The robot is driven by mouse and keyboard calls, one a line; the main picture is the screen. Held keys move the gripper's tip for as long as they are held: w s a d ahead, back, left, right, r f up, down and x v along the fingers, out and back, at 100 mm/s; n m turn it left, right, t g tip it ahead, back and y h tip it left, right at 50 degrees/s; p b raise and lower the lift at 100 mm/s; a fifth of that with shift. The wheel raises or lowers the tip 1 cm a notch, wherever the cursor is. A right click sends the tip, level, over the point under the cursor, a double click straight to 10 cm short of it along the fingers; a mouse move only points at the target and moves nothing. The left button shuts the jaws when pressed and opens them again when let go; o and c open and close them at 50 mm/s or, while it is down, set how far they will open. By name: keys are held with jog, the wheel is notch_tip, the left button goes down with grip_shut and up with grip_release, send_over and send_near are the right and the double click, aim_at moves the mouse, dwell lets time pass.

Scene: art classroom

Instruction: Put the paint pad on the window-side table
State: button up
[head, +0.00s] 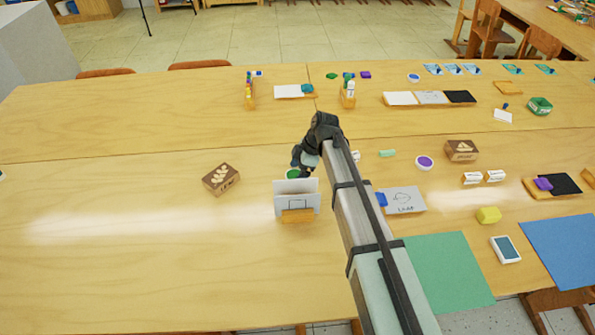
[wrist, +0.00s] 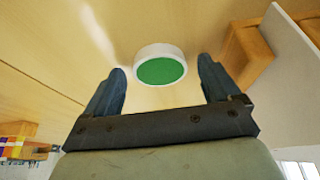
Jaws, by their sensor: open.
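A round pad with a green face and a white rim, seemingly the paint pad (head: 293,174), lies on the wooden table just behind a card holder. My gripper (head: 304,166) is low over the table beside it, partly hiding it in the head view. In the wrist view the green pad (wrist: 161,70) shows ahead, between the two open fingers (wrist: 163,85), with gaps on both sides. Nothing is held. Which table is the window-side one I cannot tell.
The card holder (head: 297,216) stands close in front of the pad; its wooden base (wrist: 248,60) shows at right in the wrist view. A wooden box (head: 221,179) lies to the left. A purple round pad (head: 424,162) and a green sheet (head: 446,270) lie right. The table's left is clear.

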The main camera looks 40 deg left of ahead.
jog(key=v, duration=1.2)
